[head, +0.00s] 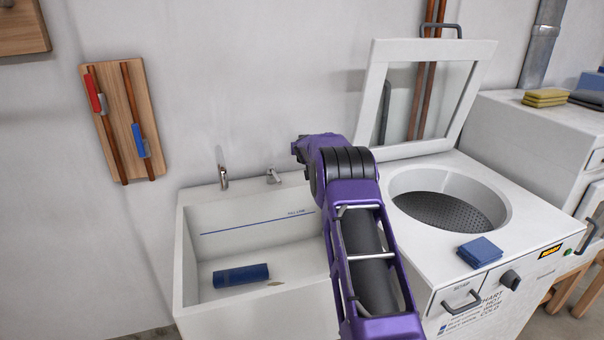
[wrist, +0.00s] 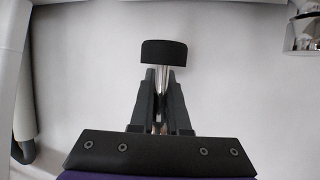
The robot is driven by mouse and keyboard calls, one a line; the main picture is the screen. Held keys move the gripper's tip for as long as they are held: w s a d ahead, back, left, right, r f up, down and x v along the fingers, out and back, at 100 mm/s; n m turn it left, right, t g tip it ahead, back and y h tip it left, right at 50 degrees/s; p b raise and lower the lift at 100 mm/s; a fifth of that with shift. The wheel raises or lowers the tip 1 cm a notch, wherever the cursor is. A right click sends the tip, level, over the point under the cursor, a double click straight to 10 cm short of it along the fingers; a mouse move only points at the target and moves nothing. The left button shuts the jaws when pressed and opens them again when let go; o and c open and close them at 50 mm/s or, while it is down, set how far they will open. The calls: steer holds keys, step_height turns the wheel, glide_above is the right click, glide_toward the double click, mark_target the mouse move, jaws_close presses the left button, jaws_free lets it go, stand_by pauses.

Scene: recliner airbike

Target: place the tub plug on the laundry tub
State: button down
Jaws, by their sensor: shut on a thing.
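The laundry tub (head: 190,262) is a white basin at the lower left of the head view, with a blue line on its inner back wall. In the wrist view my gripper (wrist: 162,78) is shut on the chrome stem of a black, round-ended piece, which looks like the tub plug (wrist: 164,51). The black end sticks out beyond the fingertips, with pale surface behind it. In the head view my purple arm reaches over the tub's right side, and the gripper and plug are hidden behind it.
A blue roll (head: 241,275) lies in the tub. Two chrome taps, one a spout (head: 222,177), stand at its back. To the right is a washer (head: 478,222) with its lid (head: 375,95) raised and a folded blue cloth (head: 480,251) on top. A tap-like chrome part (wrist: 303,32) shows in the wrist view.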

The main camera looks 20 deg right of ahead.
mark_target(302, 173)
steer(key=shift+f+b, duration=1.65)
steer(key=shift+f, duration=1.3)
steer(key=shift+f, duration=0.2)
steer(key=c, duration=0.9)
jaws_free()
